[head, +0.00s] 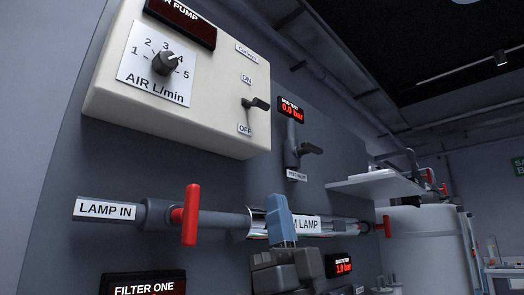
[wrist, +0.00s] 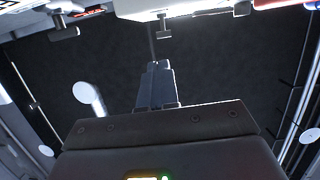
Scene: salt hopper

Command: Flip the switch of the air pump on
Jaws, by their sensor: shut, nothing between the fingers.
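The air pump is a cream box (head: 190,90) on the wall at the upper left of the head view. Its dark switch lever (head: 258,103) sits on the right side of the front, between the ON label (head: 247,79) and the OFF label (head: 245,129). I cannot tell which way it is set. My gripper (head: 277,203) is shut and empty, below the box and apart from the lever, in front of the lamp pipe. In the wrist view, the fingertips (wrist: 155,66) point up toward a T-shaped lever (wrist: 164,27), apparently the switch, under the box edge.
A dial knob (head: 164,63) marked AIR L/min is on the box. A test valve (head: 292,150) with a 0.0 bar display (head: 291,108) is right of the box. A pipe with a red handle (head: 190,215) runs below. A white shelf (head: 375,186) juts out at right.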

